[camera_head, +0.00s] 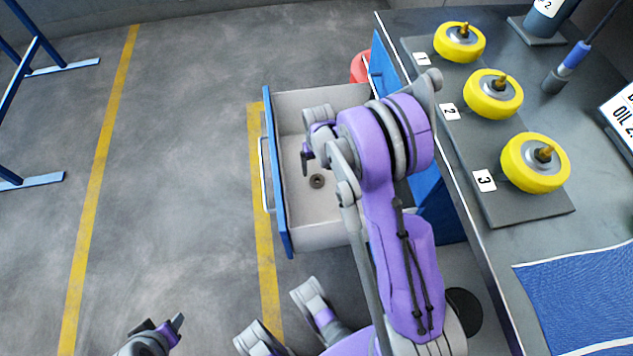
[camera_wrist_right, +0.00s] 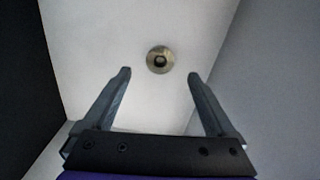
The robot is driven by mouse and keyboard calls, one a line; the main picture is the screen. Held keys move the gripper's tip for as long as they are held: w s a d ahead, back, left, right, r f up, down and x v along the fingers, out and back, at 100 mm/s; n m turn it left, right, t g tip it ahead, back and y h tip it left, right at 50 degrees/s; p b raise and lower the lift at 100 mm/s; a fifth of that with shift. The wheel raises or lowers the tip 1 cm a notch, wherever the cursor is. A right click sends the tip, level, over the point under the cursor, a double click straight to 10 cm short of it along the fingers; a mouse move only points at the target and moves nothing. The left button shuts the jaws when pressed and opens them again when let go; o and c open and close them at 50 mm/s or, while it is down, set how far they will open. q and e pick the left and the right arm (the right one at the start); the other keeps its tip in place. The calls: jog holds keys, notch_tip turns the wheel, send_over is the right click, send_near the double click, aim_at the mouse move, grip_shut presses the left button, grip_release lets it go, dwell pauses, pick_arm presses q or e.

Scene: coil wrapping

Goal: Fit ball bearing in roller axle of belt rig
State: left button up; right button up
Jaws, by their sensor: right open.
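The ball bearing (camera_head: 317,181) is a small dark ring lying flat on the floor of the open drawer (camera_head: 298,101). In the right wrist view the bearing (camera_wrist_right: 160,59) lies beyond the fingertips, centred between them. My right gripper (camera_head: 306,158) is over the drawer, open and empty; its two fingers (camera_wrist_right: 158,75) are spread apart and do not touch the bearing. My left gripper (camera_head: 168,328) is low at the bottom left, over the floor, partly cut off. Several yellow rollers with brass-coloured axle ends stand on the bench; roller 3 (camera_head: 535,163) is nearest. I cannot tell which belongs to the belt rig.
The drawer's walls surround my right gripper. The bench (camera_head: 505,238) to the right holds a roller plate (camera_head: 505,205), a blue cloth (camera_head: 585,300) and a blue-handled tool (camera_head: 572,60). A red object (camera_head: 360,67) is behind the drawer.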

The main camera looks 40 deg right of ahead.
aim_at(318, 179)
jog(key=f+b, duration=0.2)
jog(key=f, duration=0.6)
jog(key=shift+w+f, duration=0.15)
jog(key=shift+w, duration=0.05)
grip_shut()
